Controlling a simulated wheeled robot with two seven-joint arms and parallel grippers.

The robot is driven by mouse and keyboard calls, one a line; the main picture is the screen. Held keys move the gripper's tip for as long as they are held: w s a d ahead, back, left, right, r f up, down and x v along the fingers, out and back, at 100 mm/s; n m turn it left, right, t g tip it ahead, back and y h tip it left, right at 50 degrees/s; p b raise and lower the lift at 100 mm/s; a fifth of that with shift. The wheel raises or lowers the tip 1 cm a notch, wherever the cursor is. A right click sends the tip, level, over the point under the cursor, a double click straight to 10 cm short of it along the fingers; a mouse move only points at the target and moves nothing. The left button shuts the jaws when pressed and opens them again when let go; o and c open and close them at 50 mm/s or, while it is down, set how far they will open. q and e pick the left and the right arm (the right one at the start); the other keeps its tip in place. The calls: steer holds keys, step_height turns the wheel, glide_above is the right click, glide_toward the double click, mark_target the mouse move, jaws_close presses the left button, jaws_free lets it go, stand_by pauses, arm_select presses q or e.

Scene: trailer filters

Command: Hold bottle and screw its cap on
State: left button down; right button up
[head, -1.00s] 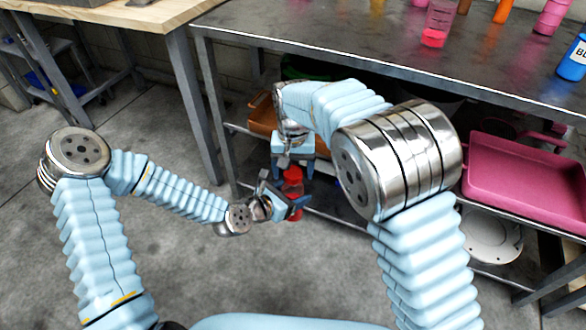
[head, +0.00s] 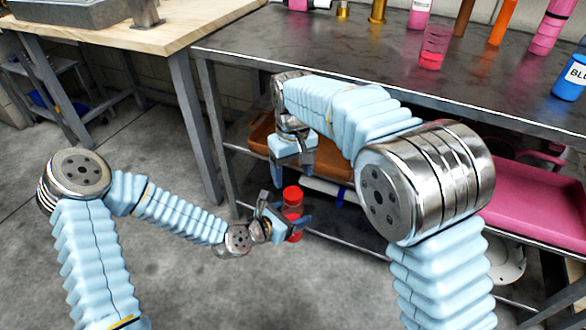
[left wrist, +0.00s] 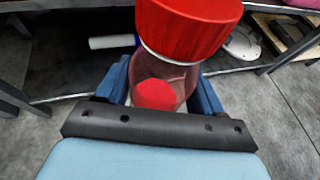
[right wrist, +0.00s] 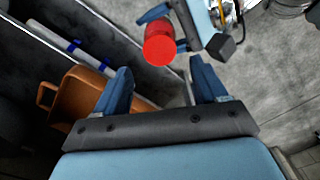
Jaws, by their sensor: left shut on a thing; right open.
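A translucent bottle with red in it (left wrist: 172,68) stands about upright in my left gripper (head: 286,211), whose fingers are shut around its body. The red cap (head: 293,194) sits on the bottle's top, and a pale rim shows under it in the left wrist view (left wrist: 188,28). How tight the cap is cannot be seen. My right gripper (head: 294,172) is open and empty, pointing down above the cap and apart from it. In the right wrist view the cap (right wrist: 160,45) lies beyond the open fingers, and hides most of the bottle.
A dark metal table (head: 330,50) with bottles and tubes on top stands behind my arms. Its lower shelf holds an orange-brown bin (head: 332,157) and a pink tray (head: 535,202). A wooden-topped bench (head: 120,38) is at left. The floor left of the grippers is clear.

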mark_target(293, 192)
steer(key=r+n, duration=0.1)
steer(key=n, duration=0.2)
steer(key=shift+r, duration=0.15)
steer(key=shift+f, duration=4.05)
steer(key=shift+c, duration=0.3)
steer(key=c, duration=1)
steer(key=o, duration=1.2)
steer(key=shift+r, duration=0.15)
step_height(293, 192, up, 12)
steer(key=shift+f, duration=0.1)
